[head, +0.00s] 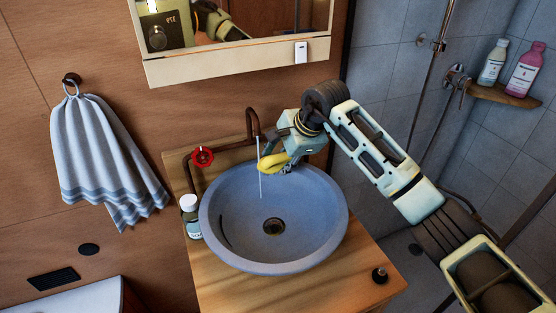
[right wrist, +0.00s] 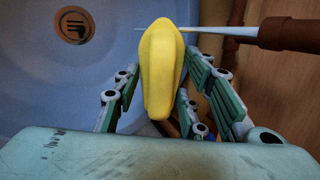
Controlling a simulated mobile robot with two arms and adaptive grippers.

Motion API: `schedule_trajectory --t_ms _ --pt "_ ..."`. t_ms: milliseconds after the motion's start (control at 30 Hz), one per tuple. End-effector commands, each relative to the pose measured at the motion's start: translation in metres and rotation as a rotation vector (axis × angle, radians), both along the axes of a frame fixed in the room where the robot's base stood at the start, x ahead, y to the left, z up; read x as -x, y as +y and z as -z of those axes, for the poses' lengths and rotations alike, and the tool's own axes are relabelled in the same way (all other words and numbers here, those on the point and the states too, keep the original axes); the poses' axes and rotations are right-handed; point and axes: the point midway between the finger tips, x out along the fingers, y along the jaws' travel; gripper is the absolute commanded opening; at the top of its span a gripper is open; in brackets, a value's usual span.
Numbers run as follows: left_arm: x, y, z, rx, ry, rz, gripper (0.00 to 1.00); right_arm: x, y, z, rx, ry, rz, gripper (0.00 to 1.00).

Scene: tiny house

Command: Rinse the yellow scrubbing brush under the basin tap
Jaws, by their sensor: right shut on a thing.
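The yellow scrubbing brush (head: 272,162) is held over the back of the blue-grey basin (head: 222,228). My right gripper (head: 280,165) is shut on it; the right wrist view shows the brush (right wrist: 160,70) between the green fingers (right wrist: 158,92). The copper basin tap (head: 253,122) lets down a thin stream of water (head: 259,168). The stream passes at the brush's left end in the head view. In the right wrist view it reaches the brush's tip. The red valve wheel (head: 203,156) is on the pipe left of the tap. My left gripper is not in view.
A small bottle (head: 190,216) stands left of the basin on the wooden counter (head: 255,292). A dark knob-like object (head: 380,275) is at the front right. A mirror cabinet (head: 235,60) hangs above; a striped towel (head: 100,155) hangs at left.

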Motion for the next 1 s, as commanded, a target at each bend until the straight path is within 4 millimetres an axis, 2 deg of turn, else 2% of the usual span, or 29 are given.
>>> schedule_trajectory --t_ms 800,1000 --pt "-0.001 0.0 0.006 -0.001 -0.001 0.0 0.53 0.048 -0.046 0.0 0.0 -0.001 0.001 0.18" --pt "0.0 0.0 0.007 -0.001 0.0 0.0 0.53 0.054 -0.05 0.0 0.0 0.0 0.001 0.18"
